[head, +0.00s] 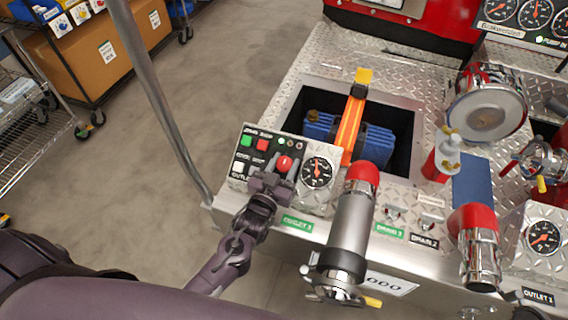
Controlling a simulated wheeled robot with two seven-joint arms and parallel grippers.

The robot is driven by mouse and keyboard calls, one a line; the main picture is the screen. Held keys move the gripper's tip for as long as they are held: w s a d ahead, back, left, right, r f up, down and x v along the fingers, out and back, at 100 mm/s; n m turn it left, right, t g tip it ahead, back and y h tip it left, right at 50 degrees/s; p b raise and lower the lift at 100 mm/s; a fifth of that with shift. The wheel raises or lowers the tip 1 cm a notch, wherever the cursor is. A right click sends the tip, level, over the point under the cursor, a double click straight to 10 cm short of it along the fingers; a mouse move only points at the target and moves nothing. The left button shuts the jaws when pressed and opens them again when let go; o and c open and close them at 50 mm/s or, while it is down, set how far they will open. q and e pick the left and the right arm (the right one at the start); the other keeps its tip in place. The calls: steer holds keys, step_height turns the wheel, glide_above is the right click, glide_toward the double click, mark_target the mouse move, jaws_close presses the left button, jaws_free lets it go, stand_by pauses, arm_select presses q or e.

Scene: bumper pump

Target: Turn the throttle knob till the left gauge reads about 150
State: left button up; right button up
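A slanted control panel (240,168) stands at the near left corner of the metal deck. It carries a round red knob (285,163), which looks like the throttle knob, and small red and green buttons. Just right of it is a black-faced gauge (317,172) with an orange needle; its reading is too small to tell. My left gripper (278,172) is at the red knob, with its fingers reaching up on either side of it. I cannot tell whether they touch or grip it. My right gripper is not in view.
A grey pipe with a red collar (361,173) rises right of the panel. A metal pole (155,90) stands to the left. A blue roll with an orange strap (349,130) lies in the deck recess. Another gauge (543,236) is at the right.

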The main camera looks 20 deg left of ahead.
arm_select(q)
steer(key=shift+c, duration=1.4)
steer(key=m+h+p, duration=0.1)
steer(key=m+h, duration=0.1)
steer(key=shift+a+r+m+g+h, duration=0.1)
steer(key=shift+r+m+g+h, duration=0.05)
steer(key=shift+m+g+h, duration=0.65)
steer(key=shift+m+h, duration=0.6)
steer(key=shift+m, duration=0.1)
steer(key=o, duration=1)
